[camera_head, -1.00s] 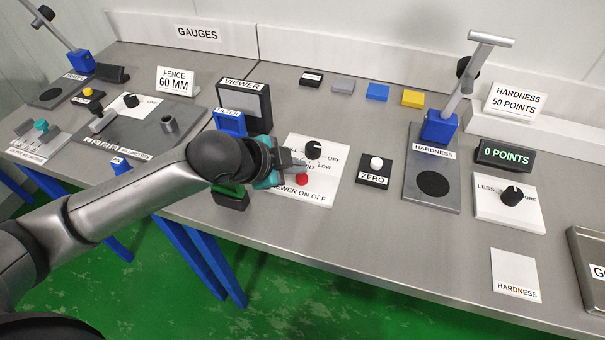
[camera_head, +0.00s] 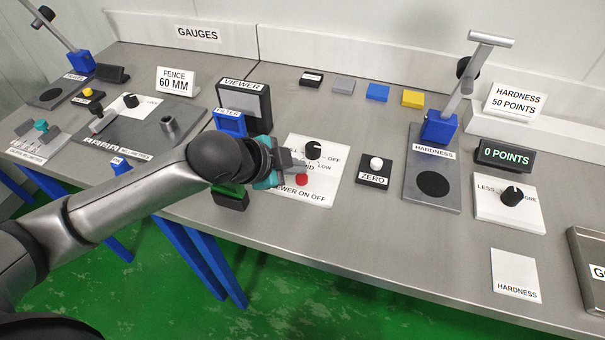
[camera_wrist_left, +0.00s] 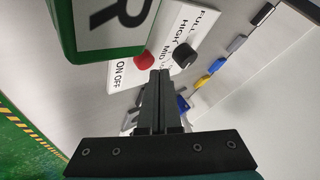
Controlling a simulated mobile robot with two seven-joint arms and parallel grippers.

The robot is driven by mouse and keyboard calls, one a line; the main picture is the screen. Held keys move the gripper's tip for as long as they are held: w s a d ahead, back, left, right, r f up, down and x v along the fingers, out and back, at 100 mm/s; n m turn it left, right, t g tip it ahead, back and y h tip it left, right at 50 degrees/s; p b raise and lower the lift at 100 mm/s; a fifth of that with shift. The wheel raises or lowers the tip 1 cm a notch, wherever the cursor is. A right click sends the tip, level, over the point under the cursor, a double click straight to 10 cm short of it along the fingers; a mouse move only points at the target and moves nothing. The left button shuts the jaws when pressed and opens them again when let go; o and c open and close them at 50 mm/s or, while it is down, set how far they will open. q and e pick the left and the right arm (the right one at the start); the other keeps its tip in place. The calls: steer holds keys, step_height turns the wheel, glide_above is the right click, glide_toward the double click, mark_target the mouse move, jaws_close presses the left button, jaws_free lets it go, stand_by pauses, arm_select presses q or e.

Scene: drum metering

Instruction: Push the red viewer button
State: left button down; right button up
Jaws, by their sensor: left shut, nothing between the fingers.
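The red viewer button (camera_head: 302,180) sits on a white panel (camera_head: 322,190) marked ON OFF, below a black knob (camera_head: 313,150). My left gripper (camera_head: 295,165) is shut and empty, above the panel and just up and left of the button in the head view. In the left wrist view the red button (camera_wrist_left: 145,59) shows just left of the shut fingertips (camera_wrist_left: 157,75), with the black knob (camera_wrist_left: 184,55) to their right. I cannot tell whether the fingertips touch anything. The viewer (camera_head: 243,105) stands behind my left arm. My right gripper is not in view.
A ZERO block with a white button (camera_head: 376,163) stands right of the panel. The hardness stand (camera_head: 433,170) is farther right. A green block (camera_wrist_left: 100,30) is close to the fingers in the left wrist view. Small coloured blocks, including a blue one (camera_head: 377,92), lie behind.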

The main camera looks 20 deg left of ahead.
arm_select(q)
steer(key=shift+f, duration=0.15)
stand_by(0.4)
steer(key=shift+f, duration=0.35)
steer(key=shift+s+f, duration=0.15)
steer(key=shift+f, duration=0.35)
stand_by(0.5)
steer(key=shift+r+p, duration=0.65)
steer(key=shift+p, duration=0.5)
steer(key=shift+r, duration=0.2)
